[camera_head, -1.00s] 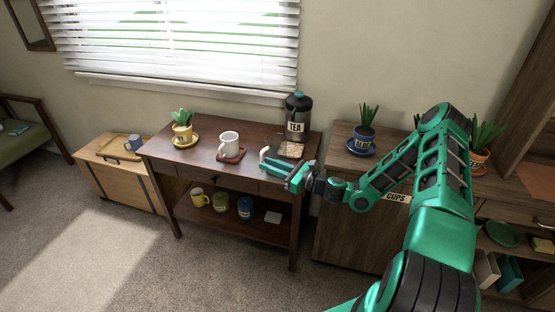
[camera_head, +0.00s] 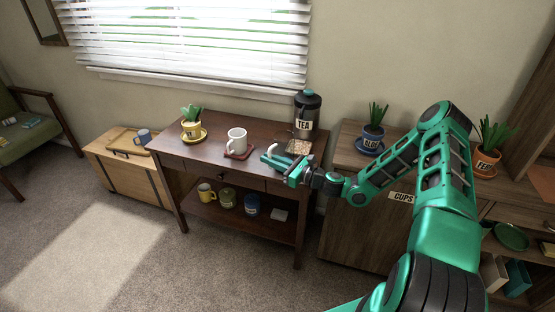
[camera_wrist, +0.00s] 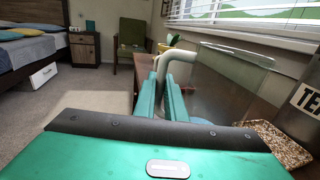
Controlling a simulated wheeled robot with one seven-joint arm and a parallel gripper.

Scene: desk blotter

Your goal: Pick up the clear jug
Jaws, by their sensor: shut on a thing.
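The clear jug (camera_wrist: 228,85) fills the right middle of the wrist view. Its see-through wall is faint, and its thick pale handle (camera_wrist: 180,58) stands toward the fingers. My gripper (camera_wrist: 164,90) has its two green fingers shut on the handle. In the head view my gripper (camera_head: 272,157) is low over the right part of the dark wooden table, at the pale handle. The jug's body is hard to make out there. I cannot tell whether its base touches the table.
A TEA canister (camera_head: 305,112) stands close behind, with a speckled cork-like mat (camera_head: 299,147) in front of it. A white mug (camera_head: 236,140) on a red coaster (camera_head: 238,154) and a yellow potted plant (camera_head: 192,128) stand to the left. A blue potted plant (camera_head: 372,135) is right.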

